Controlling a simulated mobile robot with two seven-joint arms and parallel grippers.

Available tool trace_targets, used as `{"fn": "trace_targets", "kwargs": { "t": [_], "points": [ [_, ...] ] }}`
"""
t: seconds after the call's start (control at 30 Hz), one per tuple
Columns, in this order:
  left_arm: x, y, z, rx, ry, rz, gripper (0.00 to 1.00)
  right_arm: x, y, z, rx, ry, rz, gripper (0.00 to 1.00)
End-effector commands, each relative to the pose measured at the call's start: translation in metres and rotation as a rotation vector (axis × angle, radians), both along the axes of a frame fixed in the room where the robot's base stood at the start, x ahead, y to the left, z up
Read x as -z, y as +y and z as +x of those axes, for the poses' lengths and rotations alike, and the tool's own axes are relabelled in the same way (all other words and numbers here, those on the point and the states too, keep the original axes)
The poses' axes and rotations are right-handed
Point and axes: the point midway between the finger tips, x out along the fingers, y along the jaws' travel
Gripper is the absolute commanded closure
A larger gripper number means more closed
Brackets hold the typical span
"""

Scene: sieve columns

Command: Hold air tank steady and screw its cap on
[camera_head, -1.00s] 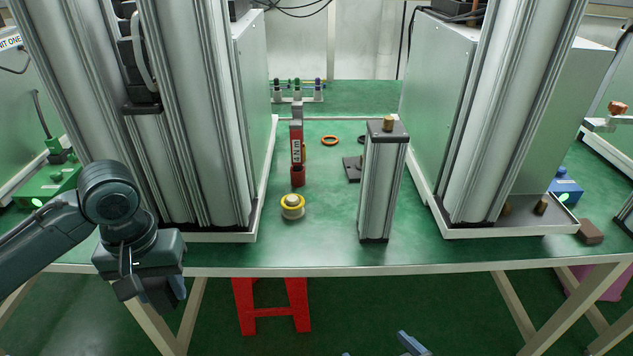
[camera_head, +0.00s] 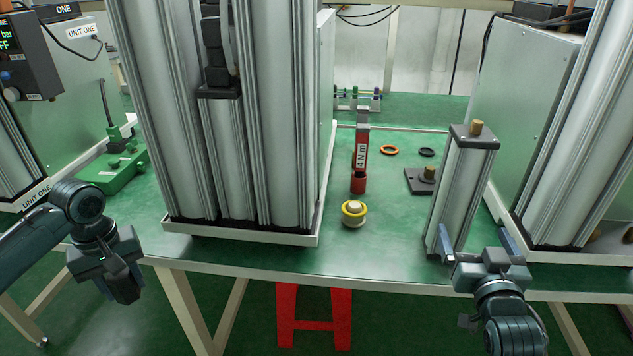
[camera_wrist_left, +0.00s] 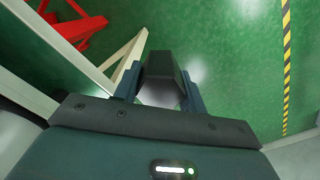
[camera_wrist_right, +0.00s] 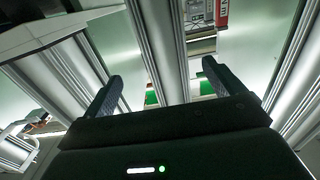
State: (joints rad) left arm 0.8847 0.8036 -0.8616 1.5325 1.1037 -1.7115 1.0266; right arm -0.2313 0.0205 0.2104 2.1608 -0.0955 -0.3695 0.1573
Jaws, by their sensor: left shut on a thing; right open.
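The air tank (camera_head: 465,185) is a silver upright profile with dark end plates, standing near the table's front edge. A brass fitting (camera_head: 477,128) sits on its top. My right gripper (camera_head: 475,235) is open at the tank's lower front right. In the right wrist view the silver post (camera_wrist_right: 158,50) shows between its spread fingers, apart from them. My left gripper (camera_head: 122,285) is shut on a dark block (camera_wrist_left: 162,72), in front of the table at the left; I cannot tell exactly what it is. A brass piece (camera_head: 429,173) stands on a dark plate behind the tank; which piece is the cap is unclear.
A red torque tool (camera_head: 360,160) stands mid-table, behind a yellow-ringed part (camera_head: 353,212). An orange ring (camera_head: 389,150) and a black ring (camera_head: 427,152) lie farther back. Tall column units stand left and right on white-rimmed trays (camera_head: 245,236). A red stool (camera_head: 313,310) is below.

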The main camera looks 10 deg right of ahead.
Motion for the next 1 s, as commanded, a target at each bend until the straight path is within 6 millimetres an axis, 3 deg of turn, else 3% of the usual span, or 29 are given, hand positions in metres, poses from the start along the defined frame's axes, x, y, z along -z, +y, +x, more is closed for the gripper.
{"fn": "trace_targets", "kwargs": {
  "t": [0.23,0.63,1.0],
  "points": [
    [0.000,0.000,0.000,0.001,0.000,0.000,0.80,0.000,0.000,0.005,-0.002,0.000,-0.001,0.06],
    [0.001,0.000,0.000,0.001,0.001,0.000,0.80,0.000,-0.013,0.063,-0.003,0.001,-0.001,0.06],
    [0.001,0.000,0.000,0.001,0.001,0.000,0.80,0.001,-0.014,0.067,-0.003,0.002,-0.001,0.06]
  ]
}}
